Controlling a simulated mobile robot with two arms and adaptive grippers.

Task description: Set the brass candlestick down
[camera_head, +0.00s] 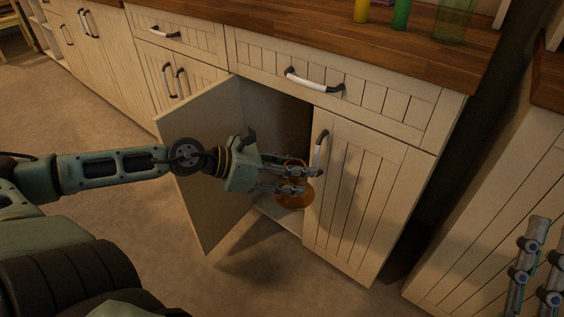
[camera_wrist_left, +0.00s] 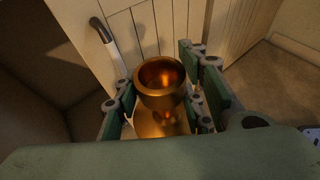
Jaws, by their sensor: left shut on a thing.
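The brass candlestick (camera_head: 296,196) is at the opening of a low cabinet, partly hidden by the fingers of my left gripper (camera_head: 296,180). In the left wrist view, the candlestick (camera_wrist_left: 160,100) shows its round cup on top and a wider base below. My left gripper (camera_wrist_left: 160,108) is shut on it, with a finger on each side. The candlestick looks roughly upright. I cannot tell whether its base touches the cabinet floor (camera_head: 284,215). The fingers of my right gripper (camera_head: 536,270) show at the lower right edge, apart from the candlestick; their opening is unclear.
The left cabinet door (camera_head: 200,170) stands open beside my left arm. The right door (camera_head: 360,200) is closed, its handle (camera_head: 321,150) close to the gripper. A drawer (camera_head: 340,85) is shut above. Yellow and green items stand on the wooden worktop (camera_head: 350,40).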

